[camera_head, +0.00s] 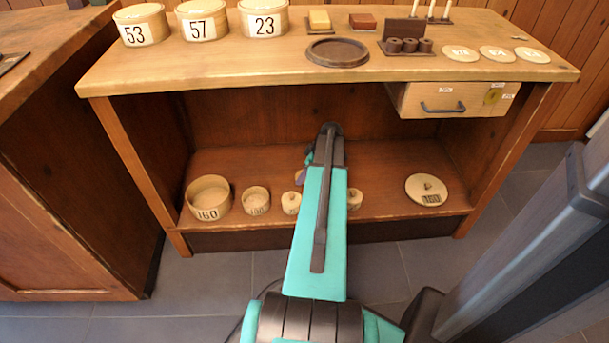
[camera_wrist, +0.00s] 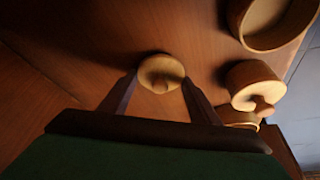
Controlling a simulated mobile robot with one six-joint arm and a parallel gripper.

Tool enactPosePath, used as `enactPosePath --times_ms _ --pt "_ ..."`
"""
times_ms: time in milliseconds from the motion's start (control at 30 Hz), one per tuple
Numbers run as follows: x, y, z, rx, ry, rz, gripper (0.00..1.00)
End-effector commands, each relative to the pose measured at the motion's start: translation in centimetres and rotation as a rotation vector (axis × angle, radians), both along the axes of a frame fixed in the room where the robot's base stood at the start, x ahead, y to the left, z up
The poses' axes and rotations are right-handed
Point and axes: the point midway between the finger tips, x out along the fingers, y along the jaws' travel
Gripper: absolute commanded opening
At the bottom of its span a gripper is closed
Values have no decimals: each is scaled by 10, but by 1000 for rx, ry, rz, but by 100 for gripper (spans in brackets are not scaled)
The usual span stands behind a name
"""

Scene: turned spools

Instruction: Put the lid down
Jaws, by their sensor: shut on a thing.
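A small round wooden lid with a knob (camera_wrist: 161,70) sits between the fingertips of my gripper (camera_wrist: 161,83) in the wrist view. The fingers are shut on its two sides. A dark shadow lies beside it on the brown shelf board. I cannot tell whether the lid touches the board. In the head view my arm hides most of the gripper; a tan bit (camera_head: 299,176) shows at its left edge, perhaps the lid. An open round box marked 160 (camera_head: 208,213) and a smaller round box (camera_head: 256,208) stand on the lower shelf (camera_head: 390,208), left of my arm.
Two small knobbed round boxes stand close to my arm, one on the left (camera_head: 291,205) and one on the right (camera_head: 355,201). A large knobbed lid (camera_head: 426,184) lies at the shelf's right. The worktop (camera_head: 300,75) overhangs the shelf, with a drawer (camera_head: 455,100) beneath.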

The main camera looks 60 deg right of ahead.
Motion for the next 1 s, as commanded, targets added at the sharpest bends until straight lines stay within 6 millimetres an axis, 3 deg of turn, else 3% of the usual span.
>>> enactPosePath --times_ms 400,433,533,1000 --pt "1 0 -3 0 0 1 35" --pt "1 0 -3 0 0 1 58" --pt "1 0 -3 0 0 1 75" --pt "0 1 4 -1 0 2 75"
